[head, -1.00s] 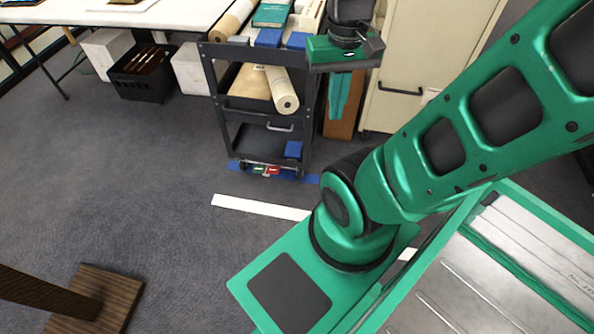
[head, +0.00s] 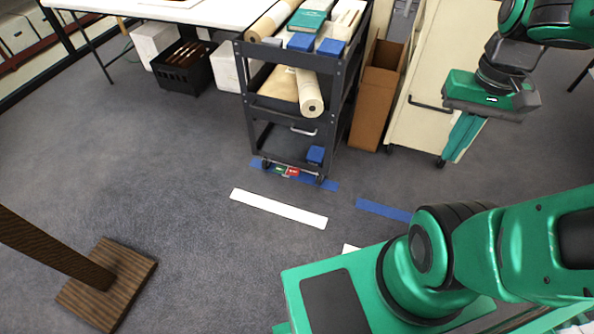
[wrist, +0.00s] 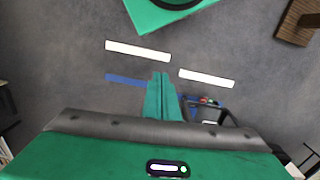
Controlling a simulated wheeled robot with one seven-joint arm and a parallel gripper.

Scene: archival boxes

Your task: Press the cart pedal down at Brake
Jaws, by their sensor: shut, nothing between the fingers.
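The dark grey cart (head: 256,127) stands on the floor in the upper middle of the head view. At the foot of its front are a green pedal (head: 279,170) and a red pedal (head: 293,171), side by side; their labels are too small to read. In the wrist view the red pedal (wrist: 205,101) shows small, to the right of my fingers. My gripper (head: 462,150) is shut and empty, pointing down, well to the right of the cart and higher than the pedals. It touches nothing. In the wrist view my gripper (wrist: 160,76) has its fingers together.
A white floor strip (head: 278,208) and blue tape (head: 383,210) lie before the cart. A brown box (head: 371,105) and a cream cabinet (head: 432,95) stand to its right. A wooden post base (head: 112,285) is at the lower left. The floor before the cart is clear.

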